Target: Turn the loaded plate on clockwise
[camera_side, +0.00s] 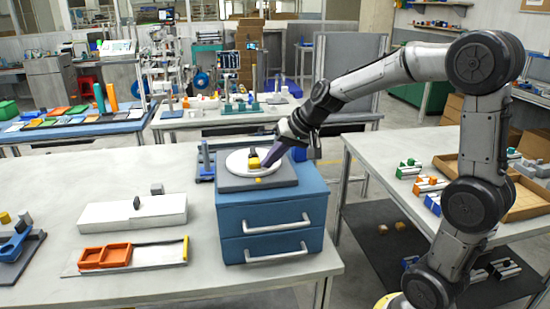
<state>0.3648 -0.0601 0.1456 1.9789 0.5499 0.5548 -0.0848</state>
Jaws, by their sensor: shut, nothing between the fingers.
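A round white plate (236,163) lies flat on a grey square base on top of a blue drawer cabinet (232,212). A yellow block (254,163) sits on the plate near its middle, with a small dark piece beside it. A small yellow mark (258,180) shows on the front of the grey base (238,184). My gripper (268,163) reaches in from the right, low over the plate's right side, beside the yellow block. Its fingers are shut with nothing between them. Whether the fingertips touch the block or plate I cannot tell. My gripper hides the plate's right edge.
A blue upright fixture (205,160) stands just left of the plate, close to it. A white box (133,213) and an orange tray (105,256) lie on the table to the left. The table between them and the back edge is mostly clear.

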